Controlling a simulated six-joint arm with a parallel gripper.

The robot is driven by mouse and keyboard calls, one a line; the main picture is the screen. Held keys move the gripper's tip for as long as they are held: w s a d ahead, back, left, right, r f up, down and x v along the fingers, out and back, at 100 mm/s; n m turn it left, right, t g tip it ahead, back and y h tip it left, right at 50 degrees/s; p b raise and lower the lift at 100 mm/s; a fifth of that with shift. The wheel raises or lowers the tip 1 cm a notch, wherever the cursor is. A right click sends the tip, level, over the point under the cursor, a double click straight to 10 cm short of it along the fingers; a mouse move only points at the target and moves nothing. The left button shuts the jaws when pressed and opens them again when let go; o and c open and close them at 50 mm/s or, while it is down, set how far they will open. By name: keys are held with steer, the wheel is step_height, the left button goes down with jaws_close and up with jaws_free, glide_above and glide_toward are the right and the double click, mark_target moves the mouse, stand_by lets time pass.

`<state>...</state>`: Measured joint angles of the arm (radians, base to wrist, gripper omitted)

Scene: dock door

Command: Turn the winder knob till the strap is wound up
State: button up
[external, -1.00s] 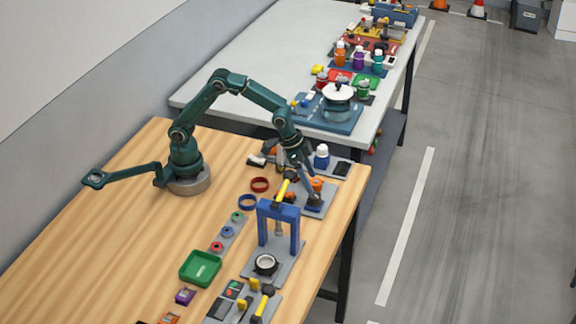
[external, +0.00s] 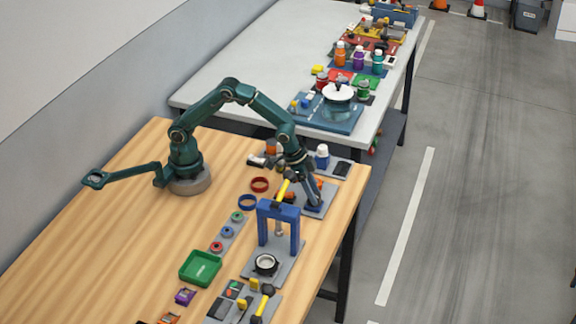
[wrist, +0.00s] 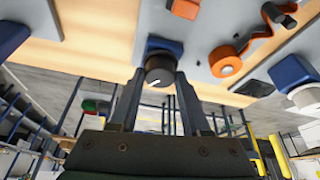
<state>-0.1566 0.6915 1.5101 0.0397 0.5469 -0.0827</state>
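The winder knob (wrist: 159,71) is a dark round knob with a white mark on its face, in front of a blue block (wrist: 163,46). An orange strap (wrist: 268,32) runs from an orange reel (wrist: 225,61) beside it on the grey plate. My gripper (wrist: 160,76) has its two fingertips on either side of the knob, very close to it. Whether they press on it cannot be told. In the external view my gripper (external: 314,203) reaches down to the plate at the table's right edge and hides most of the knob.
A blue press frame (external: 278,212) with a yellow handle stands close in front of my gripper. A white-capped blue bottle (external: 322,156) stands behind it. The left part of the wooden table (external: 90,235) is clear.

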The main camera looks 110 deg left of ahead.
jaws_close()
steer(key=shift+a+m+h, duration=0.1)
steer(key=shift+m+h, duration=0.45)
steer(key=shift+m, duration=0.9)
steer(key=shift+a+m+h, duration=0.1)
steer(key=shift+m+h, duration=0.45)
steer(key=shift+m, duration=0.9)
steer(key=o, duration=0.7)
jaws_free()
steer(key=shift+v, duration=2.6)
